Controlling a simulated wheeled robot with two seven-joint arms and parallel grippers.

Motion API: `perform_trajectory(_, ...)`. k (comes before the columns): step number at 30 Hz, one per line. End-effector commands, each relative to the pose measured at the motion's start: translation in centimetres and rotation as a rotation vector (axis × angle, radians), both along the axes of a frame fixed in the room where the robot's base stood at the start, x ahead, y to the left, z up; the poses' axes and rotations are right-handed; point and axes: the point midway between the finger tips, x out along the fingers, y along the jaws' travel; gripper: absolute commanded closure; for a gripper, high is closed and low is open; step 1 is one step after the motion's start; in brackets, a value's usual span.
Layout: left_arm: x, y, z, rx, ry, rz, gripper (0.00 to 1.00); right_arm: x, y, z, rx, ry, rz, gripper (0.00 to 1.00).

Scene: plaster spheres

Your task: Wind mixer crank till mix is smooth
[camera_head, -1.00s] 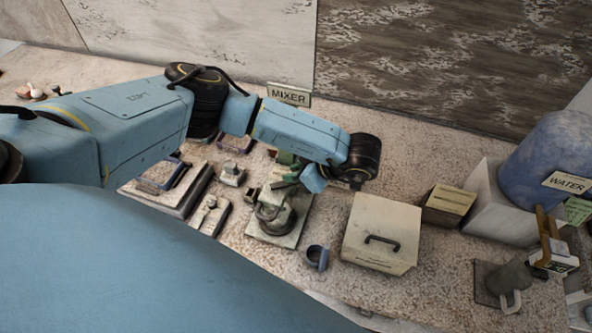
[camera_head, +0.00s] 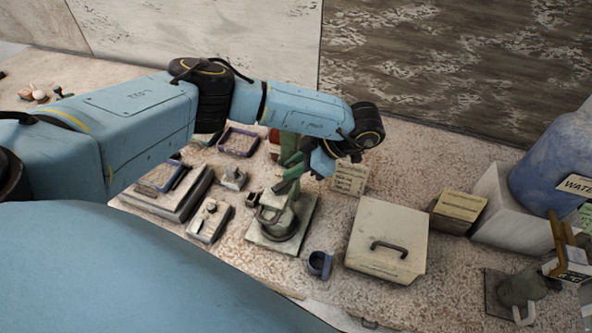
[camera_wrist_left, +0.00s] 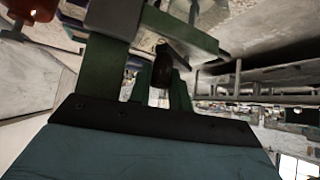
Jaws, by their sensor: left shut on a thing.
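The mixer (camera_head: 277,238) stands on its pale base plate in the middle of the bench, with a bowl low on it and green parts above. My left arm reaches over it from the left, and my left gripper (camera_head: 289,181) is at the mixer's upper part, partly covered by my wrist. In the left wrist view my green gripper fingers (camera_wrist_left: 158,88) are shut on a dark brown crank handle (camera_wrist_left: 162,66). The mix inside the bowl cannot be made out. My right gripper is not in view.
A pale box with a dark handle (camera_head: 386,240) stands right of the mixer, with a small blue cup (camera_head: 319,264) between them. Trays and small tools lie to the left. A blue water container (camera_head: 553,165) stands far right. The bench front near the cup is clear.

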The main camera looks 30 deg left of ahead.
Motion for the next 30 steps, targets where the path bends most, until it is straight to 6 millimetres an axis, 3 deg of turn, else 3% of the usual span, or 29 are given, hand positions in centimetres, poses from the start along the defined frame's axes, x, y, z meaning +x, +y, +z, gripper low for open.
perform_trajectory(20,0.18,0.42,0.11,0.0,-0.002,0.074,1.0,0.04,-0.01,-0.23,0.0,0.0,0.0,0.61)
perform_trajectory(21,0.18,0.43,0.11,0.0,-0.002,0.074,0.75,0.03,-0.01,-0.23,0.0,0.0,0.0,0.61)
perform_trajectory(24,0.17,0.42,0.09,0.0,-0.002,0.074,0.62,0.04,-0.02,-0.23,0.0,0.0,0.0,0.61)
perform_trajectory(25,0.16,0.42,0.08,0.0,-0.002,0.074,0.59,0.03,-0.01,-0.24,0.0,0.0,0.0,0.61)
perform_trajectory(30,0.17,0.44,0.06,0.001,-0.002,0.074,0.59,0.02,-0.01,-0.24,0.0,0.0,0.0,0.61)
